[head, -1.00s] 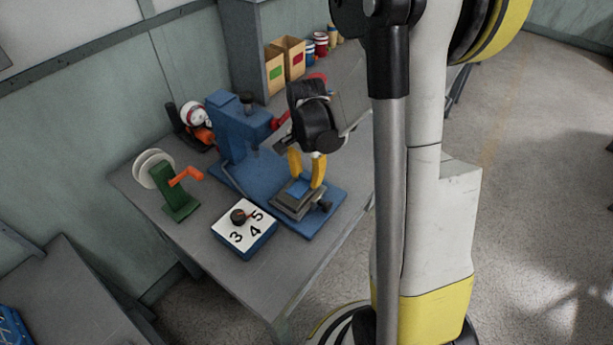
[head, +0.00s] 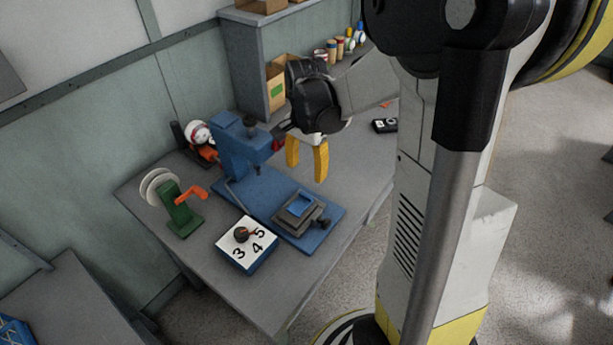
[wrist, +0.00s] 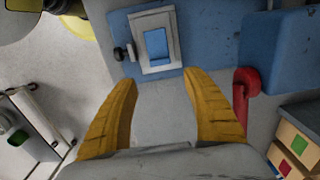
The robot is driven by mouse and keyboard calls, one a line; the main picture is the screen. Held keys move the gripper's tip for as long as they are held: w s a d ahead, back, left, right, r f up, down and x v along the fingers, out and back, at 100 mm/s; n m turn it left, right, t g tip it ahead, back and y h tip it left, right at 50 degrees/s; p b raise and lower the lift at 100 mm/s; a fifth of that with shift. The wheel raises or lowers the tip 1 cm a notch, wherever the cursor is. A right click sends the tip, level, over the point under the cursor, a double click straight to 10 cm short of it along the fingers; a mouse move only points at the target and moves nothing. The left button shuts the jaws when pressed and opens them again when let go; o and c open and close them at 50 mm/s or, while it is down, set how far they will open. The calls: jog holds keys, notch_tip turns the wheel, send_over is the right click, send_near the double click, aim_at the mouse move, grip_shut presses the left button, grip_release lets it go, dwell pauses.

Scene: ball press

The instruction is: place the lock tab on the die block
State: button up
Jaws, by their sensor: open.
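The die block (head: 297,222) is a grey square frame on the blue base plate of the press, and it also shows in the wrist view (wrist: 143,28). A bright blue rectangular piece (head: 301,205) lies within its top, also in the wrist view (wrist: 156,44). It may be the lock tab, but I cannot tell whether it is loose or part of the block. My gripper (head: 306,173) has yellow fingers, spread open and empty, above and behind the block in the head view. In the wrist view the fingers (wrist: 160,82) are apart with only grey table between them.
The blue press (head: 240,150) stands left of my gripper, with its red handle (wrist: 246,88) close to one finger. A white numbered dial box (head: 243,258) and a green reel stand (head: 182,213) are on the table. A black device (head: 384,126) lies at the right.

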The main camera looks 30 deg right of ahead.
jog(key=s+a+r+n+t, duration=0.7)
jog(key=s+a+r+n, duration=0.3)
jog(key=a+n, duration=0.3)
jog(key=shift+s+a+r+n, duration=0.25)
jog(key=shift+s+r+n, duration=0.2)
jog(key=shift+r, duration=0.4)
